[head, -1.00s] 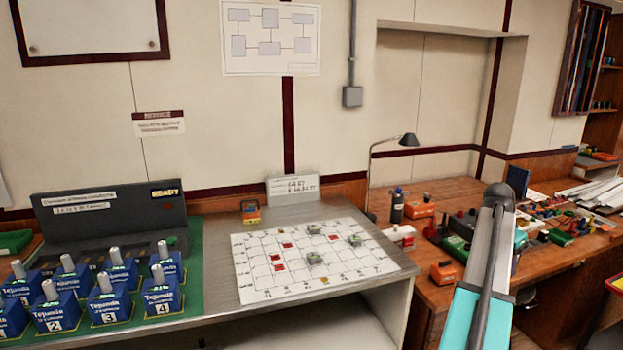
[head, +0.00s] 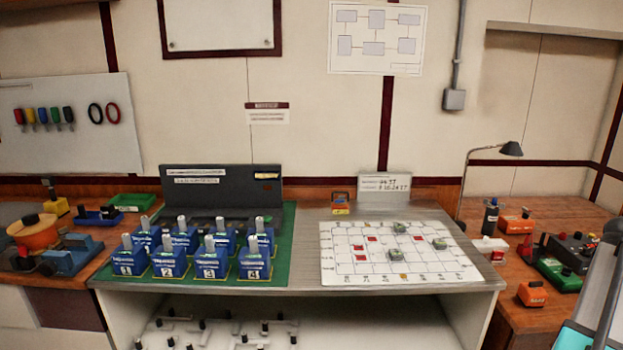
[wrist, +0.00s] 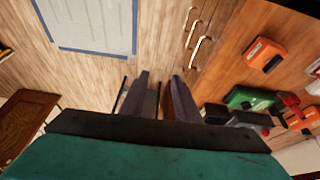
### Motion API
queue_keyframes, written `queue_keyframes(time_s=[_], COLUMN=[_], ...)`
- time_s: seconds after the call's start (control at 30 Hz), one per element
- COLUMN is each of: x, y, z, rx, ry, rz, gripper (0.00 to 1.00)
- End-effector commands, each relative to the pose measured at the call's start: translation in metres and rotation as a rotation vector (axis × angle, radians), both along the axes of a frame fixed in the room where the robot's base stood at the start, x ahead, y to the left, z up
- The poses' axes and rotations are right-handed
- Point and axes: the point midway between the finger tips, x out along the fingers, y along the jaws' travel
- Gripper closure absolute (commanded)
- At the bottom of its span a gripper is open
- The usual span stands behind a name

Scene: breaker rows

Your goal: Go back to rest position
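My gripper (wrist: 159,88) shows in the wrist view, its two dark fingers apart with nothing visible between them. It is in open air, pointing past wooden furniture with pale handles (wrist: 197,45). In the head view only part of my arm shows at the lower right edge; the gripper is outside that view. Several blue numbered breaker blocks (head: 212,263) stand upright on the green mat (head: 150,283) at the left of the grey bench. A white grid board (head: 345,278) with red squares and small grey-green pieces lies to their right.
A dark case (head: 215,184) stands behind the blocks. The wooden side bench at right holds orange boxes (head: 532,294) and a green device (head: 557,274). A desk lamp (head: 510,149) stands behind. An orange pot (head: 33,232) sits on the left bench. A blue-taped sheet (wrist: 92,24) shows in the wrist view.

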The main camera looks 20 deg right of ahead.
Motion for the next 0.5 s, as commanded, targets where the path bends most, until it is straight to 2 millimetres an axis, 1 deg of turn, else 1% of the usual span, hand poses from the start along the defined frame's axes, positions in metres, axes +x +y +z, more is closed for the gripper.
queue_keyframes(time_s=[0.17,0.33,0.43,0.5], x=[0.018,0.039,0.055,0.070], y=[0.013,0.031,0.046,0.060], z=[-0.021,-0.046,-0.066,-0.083], rx=[0.021,0.046,0.065,0.084], ry=[0.009,0.021,0.030,0.040], rz=[0.043,0.098,0.141,0.180], gripper=[0.71,0.71,0.71,0.71])
